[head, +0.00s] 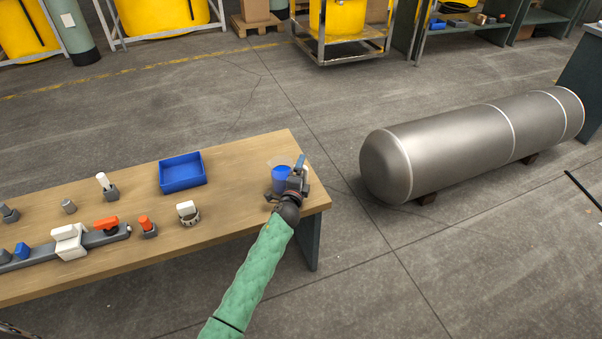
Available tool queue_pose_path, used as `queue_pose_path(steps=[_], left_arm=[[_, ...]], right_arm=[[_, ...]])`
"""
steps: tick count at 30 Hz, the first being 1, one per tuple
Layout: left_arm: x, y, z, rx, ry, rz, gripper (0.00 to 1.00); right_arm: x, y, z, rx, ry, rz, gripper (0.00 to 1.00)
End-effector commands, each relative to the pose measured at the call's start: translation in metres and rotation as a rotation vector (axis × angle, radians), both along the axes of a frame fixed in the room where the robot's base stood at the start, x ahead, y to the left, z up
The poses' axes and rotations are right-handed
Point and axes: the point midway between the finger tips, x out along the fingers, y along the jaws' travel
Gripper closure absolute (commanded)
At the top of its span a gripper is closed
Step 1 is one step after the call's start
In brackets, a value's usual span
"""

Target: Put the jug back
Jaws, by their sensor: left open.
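A small clear jug (279,179) with blue contents stands near the right end of the wooden bench. My left gripper (288,183) is at the jug's right and near side, close against it and hiding part of it. The gripper's jaws are open. I cannot tell whether a finger touches the jug, and its handle is not clear behind the gripper. My right gripper is not in view.
A blue tray (182,185) lies on the bench (230,160), left of the jug. Several valves and fittings, with a white clamp block (70,241), occupy the bench's left part. A grey tank (470,145) lies on the floor to the right. Bench top between tray and jug is clear.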

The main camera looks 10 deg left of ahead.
Motion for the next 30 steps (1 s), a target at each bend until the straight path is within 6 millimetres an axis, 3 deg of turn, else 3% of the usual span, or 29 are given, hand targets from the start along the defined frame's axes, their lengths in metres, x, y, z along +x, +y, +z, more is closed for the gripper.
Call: queue_pose_path(steps=[5, 11, 21, 30], left_arm=[[-0.002, 0.0, 0.003, 0.0, 0.0, 0.0, 0.11], [-0.033, 0.001, 0.001, 0.0, 0.001, 0.0, 0.11], [-0.091, 0.002, 0.001, 0.0, 0.001, -0.001, 0.11], [-0.117, 0.003, 0.002, 0.0, -0.001, 0.0, 0.11]], right_arm=[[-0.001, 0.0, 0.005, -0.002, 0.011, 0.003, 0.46], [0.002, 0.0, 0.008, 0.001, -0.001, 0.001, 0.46], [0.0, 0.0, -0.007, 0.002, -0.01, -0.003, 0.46], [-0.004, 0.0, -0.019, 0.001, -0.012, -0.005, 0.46]])
